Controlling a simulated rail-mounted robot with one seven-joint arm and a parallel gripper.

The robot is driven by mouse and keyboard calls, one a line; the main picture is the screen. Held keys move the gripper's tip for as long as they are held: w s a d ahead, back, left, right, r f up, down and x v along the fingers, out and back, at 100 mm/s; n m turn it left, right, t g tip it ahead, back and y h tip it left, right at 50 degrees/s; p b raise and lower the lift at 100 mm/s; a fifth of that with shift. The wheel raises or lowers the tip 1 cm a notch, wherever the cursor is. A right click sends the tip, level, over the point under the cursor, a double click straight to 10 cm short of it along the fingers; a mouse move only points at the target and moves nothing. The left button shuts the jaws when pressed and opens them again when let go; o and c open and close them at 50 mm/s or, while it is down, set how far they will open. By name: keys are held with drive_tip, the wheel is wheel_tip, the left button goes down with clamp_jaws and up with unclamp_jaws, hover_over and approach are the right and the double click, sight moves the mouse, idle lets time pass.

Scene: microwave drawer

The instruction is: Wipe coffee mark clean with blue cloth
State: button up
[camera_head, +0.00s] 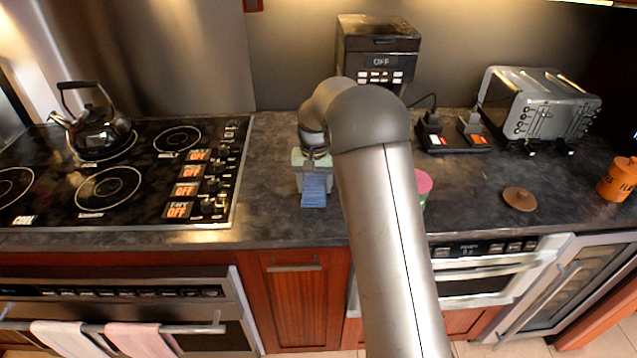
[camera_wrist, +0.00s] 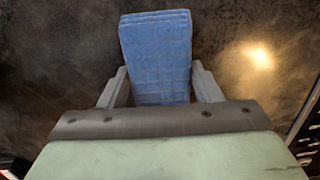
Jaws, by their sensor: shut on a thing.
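The blue cloth (camera_head: 314,190) is a folded, layered block. It is between the fingers of my gripper (camera_head: 313,182) over the dark stone counter, to the right of the stove. In the wrist view the cloth (camera_wrist: 155,55) sticks out past the fingers of my gripper (camera_wrist: 160,88), which are shut on its two sides. I cannot tell whether the cloth touches the counter. I cannot make out a coffee mark in either view; the counter in the wrist view shows mottled dark patches and one bright glare spot.
A black stove (camera_head: 120,185) with a kettle (camera_head: 95,130) lies left. A coffee machine (camera_head: 378,50) stands behind my arm, and a pink-topped container (camera_head: 424,183) is partly hidden by it. A toaster (camera_head: 538,105), brown lid (camera_head: 519,199) and orange jar (camera_head: 618,180) are right. Counter (camera_head: 270,160) left of my gripper is clear.

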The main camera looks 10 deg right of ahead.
sight(324, 189)
drive_tip(key=shift+s+b, duration=0.3)
drive_tip(key=shift+s, duration=0.5)
drive_tip(key=shift+s+d, duration=0.15)
drive_tip(key=shift+d, duration=0.4)
drive_tip(key=shift+s+d, duration=0.15)
drive_tip(key=shift+d, duration=0.35)
drive_tip(key=shift+s+d, duration=0.1)
drive_tip(key=shift+d, duration=1.2)
drive_tip(key=shift+s+d, duration=0.15)
drive_tip(key=shift+d, duration=0.8)
drive_tip(key=shift+s+d, duration=0.2)
drive_tip(key=shift+d, duration=0.8)
drive_tip(key=shift+s+d, duration=0.15)
drive_tip(key=shift+d, duration=0.8)
drive_tip(key=shift+w+a, duration=0.3)
drive_tip(key=shift+a, duration=1.5)
drive_tip(key=shift+w+a, duration=0.35)
drive_tip(key=shift+a, duration=1.45)
drive_tip(key=shift+w+a, duration=0.3)
drive_tip(key=shift+a, duration=1.5)
wheel_tip(324, 189, up, 8)
drive_tip(key=p, duration=0.5)
